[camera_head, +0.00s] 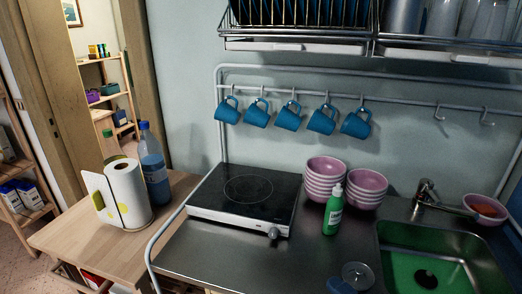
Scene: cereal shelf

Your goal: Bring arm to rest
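Neither of my grippers nor either of my arms shows in the head view. The view holds a kitchen corner with a steel counter (215,255) and a wooden table (75,238) to its left. Whether my grippers are open or shut, and whether they hold anything, is out of sight.
A hotplate (248,190), pink bowls (325,180), a green bottle (333,213) and a sink (430,262) occupy the counter. Blue mugs (288,117) hang behind. A paper roll (128,192) and blue bottle (153,165) stand on the table. The counter's front left is clear.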

